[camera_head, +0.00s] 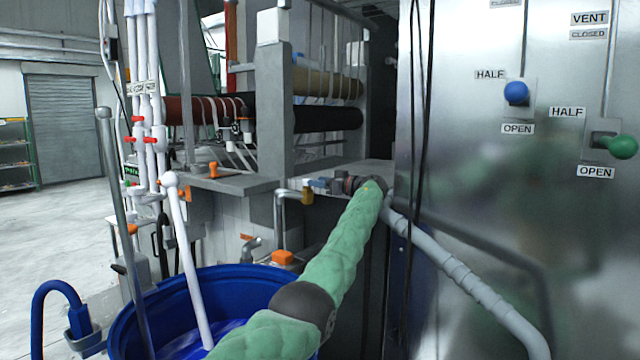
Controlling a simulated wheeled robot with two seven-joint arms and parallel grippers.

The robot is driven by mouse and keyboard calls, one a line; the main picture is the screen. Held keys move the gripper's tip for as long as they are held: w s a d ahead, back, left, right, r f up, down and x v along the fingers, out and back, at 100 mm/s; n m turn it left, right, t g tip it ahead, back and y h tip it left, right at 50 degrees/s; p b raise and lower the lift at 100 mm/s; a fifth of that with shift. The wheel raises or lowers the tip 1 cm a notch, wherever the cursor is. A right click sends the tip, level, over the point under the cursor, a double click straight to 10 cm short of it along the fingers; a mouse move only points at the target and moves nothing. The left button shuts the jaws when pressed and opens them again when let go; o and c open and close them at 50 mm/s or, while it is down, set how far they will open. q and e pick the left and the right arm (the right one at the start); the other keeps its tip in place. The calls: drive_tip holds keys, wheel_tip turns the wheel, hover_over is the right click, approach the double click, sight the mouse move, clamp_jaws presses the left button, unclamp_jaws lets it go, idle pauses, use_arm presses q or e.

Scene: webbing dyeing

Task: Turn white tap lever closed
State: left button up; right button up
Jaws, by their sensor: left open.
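My left arm, in a green padded sleeve, reaches up from the bottom middle. Its dark left gripper (352,184) is at the far end, small and partly hidden by the sleeve. I cannot tell whether the gripper touches the tap. I cannot make out a white lever there for sure; it may be hidden by the gripper or too small. My right gripper is not in view.
A blue barrel (128,318) stands at the lower left with a white rod (188,255) leaning in it. White pipes with red levers (137,138) rise behind. A steel panel (470,170) with a blue knob (516,93) and a green knob (623,147) fills the right.

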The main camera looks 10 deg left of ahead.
use_arm(q)
drive_tip(key=v, duration=0.7)
drive_tip(key=shift+d, duration=0.2)
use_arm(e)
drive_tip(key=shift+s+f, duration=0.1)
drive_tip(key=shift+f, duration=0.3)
